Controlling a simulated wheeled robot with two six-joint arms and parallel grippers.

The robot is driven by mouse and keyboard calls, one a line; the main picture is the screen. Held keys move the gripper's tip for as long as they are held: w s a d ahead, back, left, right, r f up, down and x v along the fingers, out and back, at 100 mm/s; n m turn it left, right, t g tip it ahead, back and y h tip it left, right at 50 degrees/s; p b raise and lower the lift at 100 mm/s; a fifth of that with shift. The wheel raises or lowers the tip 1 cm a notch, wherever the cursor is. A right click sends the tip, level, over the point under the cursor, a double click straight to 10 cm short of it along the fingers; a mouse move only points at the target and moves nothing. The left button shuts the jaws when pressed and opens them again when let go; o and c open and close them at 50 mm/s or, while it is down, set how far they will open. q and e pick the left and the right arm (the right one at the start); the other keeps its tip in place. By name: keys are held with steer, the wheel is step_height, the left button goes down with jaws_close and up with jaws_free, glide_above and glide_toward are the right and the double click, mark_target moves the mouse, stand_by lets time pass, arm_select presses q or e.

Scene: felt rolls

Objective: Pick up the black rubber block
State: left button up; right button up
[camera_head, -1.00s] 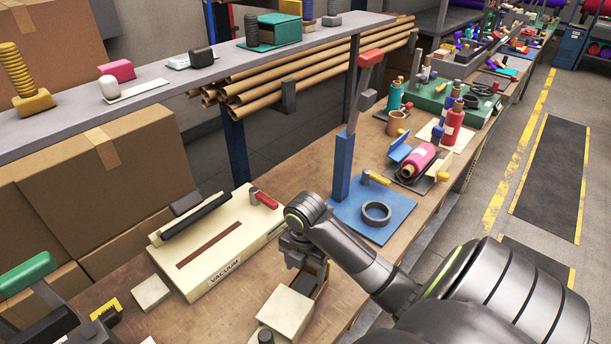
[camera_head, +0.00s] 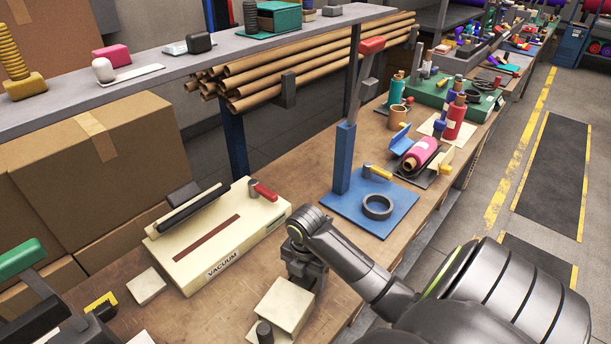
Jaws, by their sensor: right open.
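My right gripper (camera_head: 304,280) is open and points down low over the bench, close beside a cream block (camera_head: 285,304). Its dark jaws cover the spot where a small dark, brown-edged item lay; that item is now mostly hidden, and I cannot tell whether it is the black rubber block or whether the jaws touch it. Another small black block (camera_head: 199,42) sits on the upper shelf, far from the gripper. My left gripper is not in view.
The cream vacuum box (camera_head: 183,278) with a red handle stands left of the gripper. A blue base (camera_head: 350,210) with a lever and a black ring (camera_head: 377,206) lies behind right. A dark cylinder (camera_head: 265,332) stands in front. Bare bench (camera_head: 225,315) shows at left.

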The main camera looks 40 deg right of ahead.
mark_target(305, 276)
steer(key=c, duration=1.3)
steer(key=shift+w+r, duration=0.1)
steer(key=shift+r, duration=0.45)
step_height(305, 276, up, 4)
steer(key=shift+f, duration=0.15)
step_height(305, 276, up, 4)
steer(key=p, duration=0.3)
steer(key=shift+f+p, duration=0.15)
steer(key=shift+p, duration=0.2)
steer(key=shift+r+p, duration=0.8)
steer(key=shift+p, duration=0.05)
steer(key=o, duration=0.6)
steer(key=c, duration=0.7)
